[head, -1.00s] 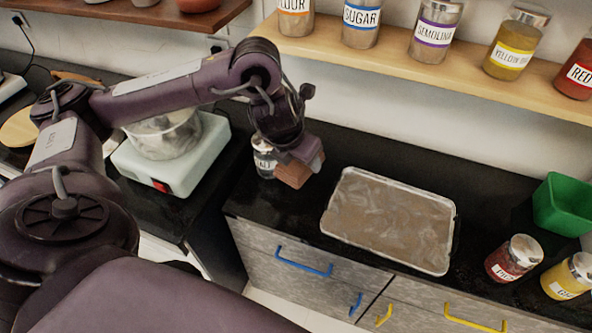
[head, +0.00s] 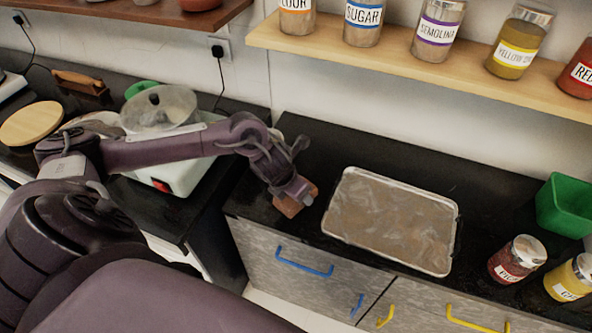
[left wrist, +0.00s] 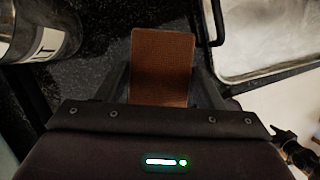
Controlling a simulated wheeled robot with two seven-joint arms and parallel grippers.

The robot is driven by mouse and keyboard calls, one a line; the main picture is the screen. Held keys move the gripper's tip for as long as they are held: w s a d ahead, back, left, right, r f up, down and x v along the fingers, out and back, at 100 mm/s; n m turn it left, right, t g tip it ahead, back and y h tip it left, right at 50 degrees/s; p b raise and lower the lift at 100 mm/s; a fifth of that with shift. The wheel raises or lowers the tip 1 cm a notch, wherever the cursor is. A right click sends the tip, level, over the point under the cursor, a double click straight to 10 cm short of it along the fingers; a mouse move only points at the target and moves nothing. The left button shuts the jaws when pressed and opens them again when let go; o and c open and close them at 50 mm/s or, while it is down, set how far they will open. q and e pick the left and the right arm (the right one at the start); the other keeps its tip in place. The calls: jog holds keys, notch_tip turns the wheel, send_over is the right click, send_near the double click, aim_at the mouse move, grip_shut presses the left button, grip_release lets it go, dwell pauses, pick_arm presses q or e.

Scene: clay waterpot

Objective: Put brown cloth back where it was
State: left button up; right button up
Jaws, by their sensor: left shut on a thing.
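The brown cloth (head: 291,206) is a small reddish-brown piece held at the end of my left gripper (head: 306,192). It is just left of the tray, at or just above the black counter; I cannot tell whether it touches it. In the left wrist view the cloth (left wrist: 161,62) stands out between the two fingers of my left gripper (left wrist: 162,95), which is shut on it. My right gripper is not in view.
The metal tray (head: 337,233) with brown smears lies right of the cloth. A labelled jar (left wrist: 40,35) is left of the cloth in the wrist view. A pale scale with a pot (head: 160,107) stands left.

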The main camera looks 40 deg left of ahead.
pick_arm(q)
notch_tip(320, 180, down, 5)
jog(key=shift+r, duration=0.1)
jog(key=o, duration=0.9)
jog(key=shift+o, duration=0.2)
jog(key=v, duration=1.2)
jog(key=shift+w, duration=0.1)
jog(key=shift+d, duration=0.1)
